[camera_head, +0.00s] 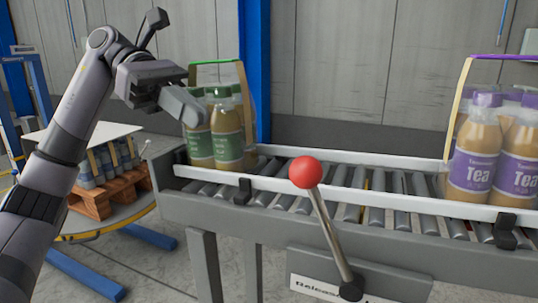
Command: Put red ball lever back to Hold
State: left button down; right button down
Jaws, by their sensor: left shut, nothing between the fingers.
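The red ball (305,172) tops a metal lever rod (327,228) on the front of the conveyor. The rod tilts up and to the left from a dark pivot (351,289) near the bottom of the view. A white label (318,289) left of the pivot reads "Release", partly cut off by the picture's bottom edge. No Hold label is visible. My left gripper (188,108) is shut and empty, up and left of the red ball and well apart from it, in front of the green-labelled bottles. My right gripper is not in view.
A roller conveyor (400,210) with white rails crosses the view. Green-labelled bottles (228,140) stand at its left end, purple-labelled Tea bottles (475,165) at the right. A loaded wooden pallet (105,195) stands at left. Space above the conveyor's middle is clear.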

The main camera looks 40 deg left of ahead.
pick_arm(q)
jog(key=d+r+x, duration=0.1)
jog(key=x, duration=1.2)
jog(key=shift+r, duration=0.3)
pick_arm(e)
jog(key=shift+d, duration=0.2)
pick_arm(q)
jog(key=shift+d+r+p, duration=0.1)
jog(key=shift+d+p, duration=0.1)
jog(key=shift+p, duration=0.15)
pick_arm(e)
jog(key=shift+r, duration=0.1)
